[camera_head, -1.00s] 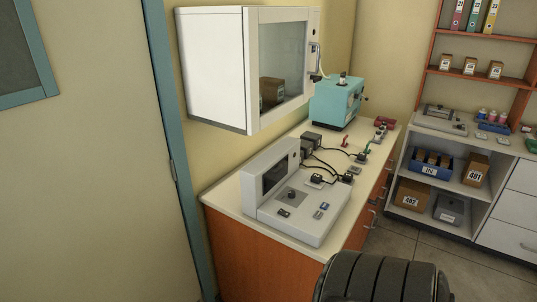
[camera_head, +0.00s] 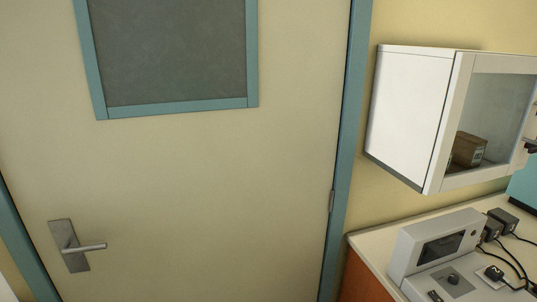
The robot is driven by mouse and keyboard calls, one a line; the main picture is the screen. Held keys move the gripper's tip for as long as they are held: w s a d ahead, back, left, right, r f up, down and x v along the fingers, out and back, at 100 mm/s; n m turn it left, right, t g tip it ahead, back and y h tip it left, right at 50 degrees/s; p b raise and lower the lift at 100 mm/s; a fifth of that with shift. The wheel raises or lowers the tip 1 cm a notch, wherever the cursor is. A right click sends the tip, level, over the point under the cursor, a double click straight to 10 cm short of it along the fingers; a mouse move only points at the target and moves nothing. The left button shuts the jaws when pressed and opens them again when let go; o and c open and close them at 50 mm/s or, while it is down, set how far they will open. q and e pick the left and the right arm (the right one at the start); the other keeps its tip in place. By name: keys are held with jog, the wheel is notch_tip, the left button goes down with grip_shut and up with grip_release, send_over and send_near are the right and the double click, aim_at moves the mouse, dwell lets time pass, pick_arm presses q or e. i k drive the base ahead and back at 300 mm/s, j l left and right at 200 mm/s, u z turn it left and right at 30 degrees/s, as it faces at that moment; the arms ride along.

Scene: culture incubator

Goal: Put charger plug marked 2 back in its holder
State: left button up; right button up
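Several black charger plugs and adapters with black cables lie on the counter at the lower right, such as one black adapter (camera_head: 502,219) behind the grey device and one black plug (camera_head: 494,273) beside it. I cannot read any number on them, so I cannot tell which is marked 2. No holder can be made out; the right part of the counter is cut off by the picture edge. Neither of my grippers is in view.
A closed cream door (camera_head: 200,180) with a lever handle (camera_head: 84,248) fills the left and middle. A white wall cabinet (camera_head: 410,110) hangs above the counter (camera_head: 372,243). A grey device (camera_head: 440,242) with a dark screen stands on the counter.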

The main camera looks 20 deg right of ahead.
aim_at(493, 273)
jog(key=k+l, duration=0.1)
jog(key=l, duration=0.7)
jog(key=k+l, duration=0.1)
jog(key=l, duration=0.65)
jog(key=k+l, duration=0.1)
jog(key=l, duration=1.45)
jog(key=k+l, duration=0.15)
jog(key=l, duration=0.65)
jog(key=k+l, duration=0.1)
jog(key=l, duration=0.65)
jog(key=k+l, duration=0.1)
jog(key=l, duration=0.7)
jog(key=k+l, duration=0.1)
jog(key=l, duration=0.65)
